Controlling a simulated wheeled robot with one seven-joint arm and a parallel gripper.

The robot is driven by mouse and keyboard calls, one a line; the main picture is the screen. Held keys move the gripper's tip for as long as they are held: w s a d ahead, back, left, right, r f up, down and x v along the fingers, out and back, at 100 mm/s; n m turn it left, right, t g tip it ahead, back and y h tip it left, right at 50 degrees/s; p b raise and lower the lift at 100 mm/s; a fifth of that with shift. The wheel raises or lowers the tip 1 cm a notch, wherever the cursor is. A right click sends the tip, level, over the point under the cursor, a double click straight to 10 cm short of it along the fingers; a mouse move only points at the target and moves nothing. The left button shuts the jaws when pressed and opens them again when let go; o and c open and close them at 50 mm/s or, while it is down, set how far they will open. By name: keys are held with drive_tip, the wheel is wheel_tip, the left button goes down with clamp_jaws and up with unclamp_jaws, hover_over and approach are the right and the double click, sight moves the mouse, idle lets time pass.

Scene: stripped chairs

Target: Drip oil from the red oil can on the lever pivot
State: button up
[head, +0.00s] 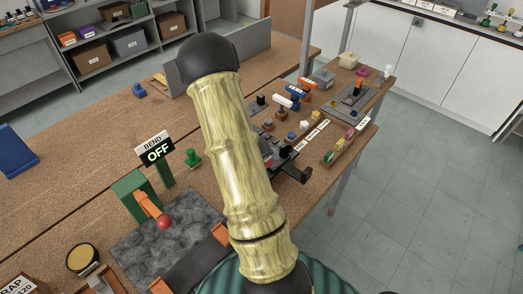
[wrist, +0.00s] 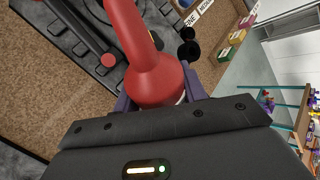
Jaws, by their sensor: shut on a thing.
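In the wrist view my gripper (wrist: 157,94) is shut on the red oil can (wrist: 155,78). The can's wide body sits between the fingers and its narrow part points to the top of the picture. Its tip is out of view. A dark grey device with a dark bar and a round red end (wrist: 108,60) lies to the left of the can. I cannot tell whether this is the lever. In the head view a green bracket carries an orange lever with a red knob (head: 164,222). My arm hides the gripper and can there.
A BEND OFF sign (head: 156,150) stands behind the green bracket. A green stamp-like piece (head: 192,158) is nearby. Small parts and labels line the bench at right, beside a tray of coloured blocks (head: 345,142). Floor (head: 440,190) is clear to the right.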

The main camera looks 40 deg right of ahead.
sight(270, 158)
drive_tip(key=shift+s+r+g+p, duration=0.2)
drive_tip(key=shift+g+p, duration=0.3)
drive_tip(key=shift+p, duration=0.85)
drive_tip(key=p, duration=0.2)
drive_tip(key=shift+s+n+g+p, duration=0.3)
drive_tip(key=shift+s+n+g, duration=0.05)
drive_tip(key=shift+n+g, duration=0.05)
drive_tip(key=shift+s+g+p, duration=0.15)
drive_tip(key=shift+g+p, duration=0.15)
drive_tip(key=shift+p, duration=0.7)
drive_tip(key=shift+s+d+n+g+p, duration=0.1)
drive_tip(key=shift+s+n+g+p, duration=0.25)
drive_tip(key=shift+p, duration=1.35)
drive_tip(key=g+p, duration=0.1)
drive_tip(key=p, duration=0.3)
drive_tip(key=n+g+p, duration=0.1)
drive_tip(key=p, duration=0.3)
drive_tip(key=shift+s+h, duration=0.3)
drive_tip(key=shift+s, duration=0.05)
drive_tip(key=shift+s+f+n+g, duration=0.1)
drive_tip(key=shift+f+n+g, duration=0.15)
drive_tip(key=shift+g, duration=0.4)
drive_tip(key=shift+s+g, duration=0.1)
drive_tip(key=shift+g, duration=0.2)
drive_tip(key=shift+r+n, duration=0.15)
drive_tip(key=shift+n, duration=0.15)
